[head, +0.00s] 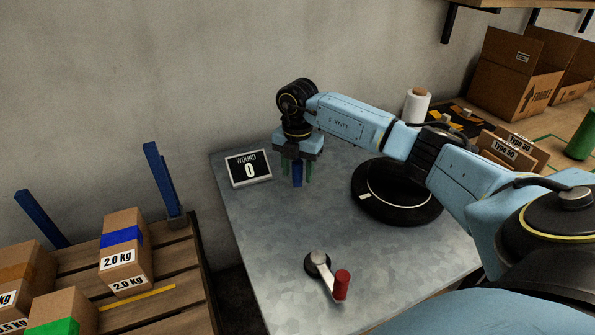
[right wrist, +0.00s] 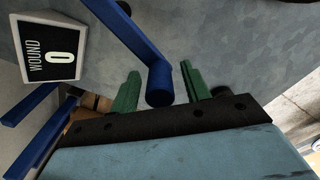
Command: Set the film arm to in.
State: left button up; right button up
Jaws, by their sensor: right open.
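The film arm (right wrist: 128,32) is a blue bar ending in a round blue post (right wrist: 160,84) in the right wrist view. In the head view only a short blue part of it (head: 297,174) shows under my right gripper; the rest is hidden. My right gripper (head: 298,178) points down over the grey metal table, left of the black turntable (head: 412,214). Its green fingers are open, one on each side of the blue post, with gaps visible between them and the post (right wrist: 160,72). My left gripper is not in view.
A display reading WOUND 0 (head: 248,168) stands left of the gripper. A crank (head: 318,263) with a red handle (head: 341,285) sits at the table's front. A pallet (head: 178,260) with boxes is at left; a white roll (head: 417,104) and cartons (head: 510,80) are at right.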

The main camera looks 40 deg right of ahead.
grip_shut()
dwell(0.3)
